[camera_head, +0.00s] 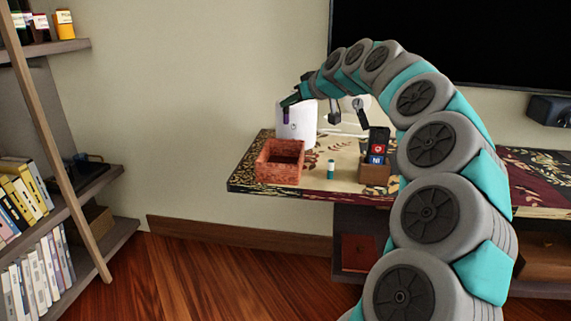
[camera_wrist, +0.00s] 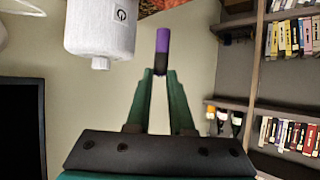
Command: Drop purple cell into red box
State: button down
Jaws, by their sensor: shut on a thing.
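My gripper (camera_head: 288,103) is shut on the purple cell (camera_head: 286,115), a small purple cylinder with a dark end. In the wrist view the purple cell (camera_wrist: 162,42) sticks out beyond the fingertips (camera_wrist: 160,73), gripped at its dark end. In the head view it hangs down from the gripper, in front of the white appliance. The red box (camera_head: 278,173) is an open-topped, brick-red box at the table's left front corner. It appears below my gripper in the picture, and the cell is outside it.
A white appliance (camera_head: 306,121) with a power symbol stands behind the box. A small teal-and-white cylinder (camera_head: 331,169) stands right of the box. A brown holder (camera_head: 374,174) with dark cards is further right. The table's left edge (camera_head: 246,160) is close beside the box. Bookshelves (camera_head: 75,205) are at the left.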

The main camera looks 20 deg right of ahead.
jog(key=shift+f+b, duration=0.7)
jog(key=shift+f, duration=1.65)
jog(key=c, duration=0.7)
grip_release()
jog(key=b, duration=0.1)
send_near(288, 120)
jog(key=shift+w, duration=0.2)
